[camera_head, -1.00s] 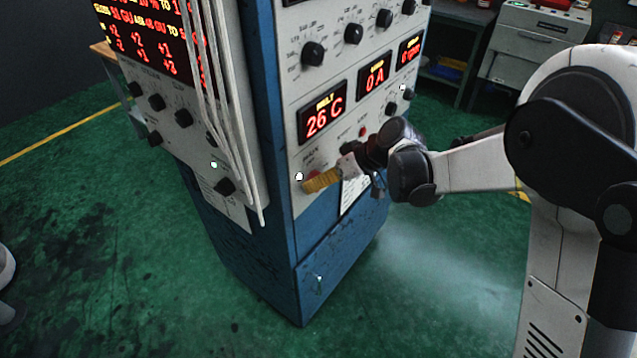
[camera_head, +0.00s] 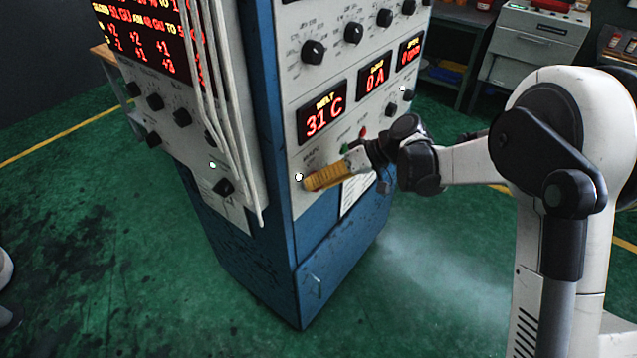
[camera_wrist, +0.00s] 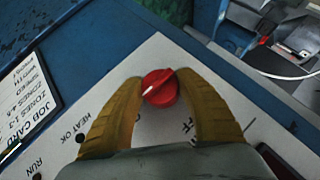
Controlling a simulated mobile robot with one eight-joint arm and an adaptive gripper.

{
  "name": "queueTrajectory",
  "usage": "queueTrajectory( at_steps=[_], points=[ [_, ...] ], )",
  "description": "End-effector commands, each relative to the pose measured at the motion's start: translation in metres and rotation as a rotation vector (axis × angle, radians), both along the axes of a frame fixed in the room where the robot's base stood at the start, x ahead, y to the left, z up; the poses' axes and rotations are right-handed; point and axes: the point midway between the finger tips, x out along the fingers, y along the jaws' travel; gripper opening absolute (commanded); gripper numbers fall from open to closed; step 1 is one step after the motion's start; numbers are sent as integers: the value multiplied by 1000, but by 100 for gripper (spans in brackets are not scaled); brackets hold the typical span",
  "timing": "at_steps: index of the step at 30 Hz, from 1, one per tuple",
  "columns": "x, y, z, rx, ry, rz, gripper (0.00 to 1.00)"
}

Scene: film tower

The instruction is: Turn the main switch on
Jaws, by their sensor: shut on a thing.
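The main switch is a red round knob (camera_wrist: 159,88) with a white pointer line, on the pale panel in the wrist view. My gripper (camera_head: 314,181) has yellow ribbed fingers and reaches the lower front panel of the blue cabinet (camera_head: 345,240) from the right. In the wrist view the two fingers (camera_wrist: 160,95) are closed on opposite sides of the red knob. The pointer slants between the fingertips. In the head view the fingers hide most of the knob.
A job card (camera_wrist: 23,95) lies beside the panel lettering. Cables (camera_head: 225,110) hang down the cabinet's left face. Green floor (camera_head: 120,250) around the cabinet is open.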

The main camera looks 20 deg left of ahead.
Motion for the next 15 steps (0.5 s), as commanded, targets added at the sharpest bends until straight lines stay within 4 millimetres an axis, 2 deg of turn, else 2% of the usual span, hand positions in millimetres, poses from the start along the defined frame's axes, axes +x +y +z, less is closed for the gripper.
queueTrajectory(
  at_steps=[3,4,6,15],
  points=[
    [-2,0,-1,-3,2,4,12],
    [-2,0,-1,-3,2,4,51],
    [-2,0,-1,-2,1,3,66],
    [0,-1,0,-1,0,1,66]
  ],
)
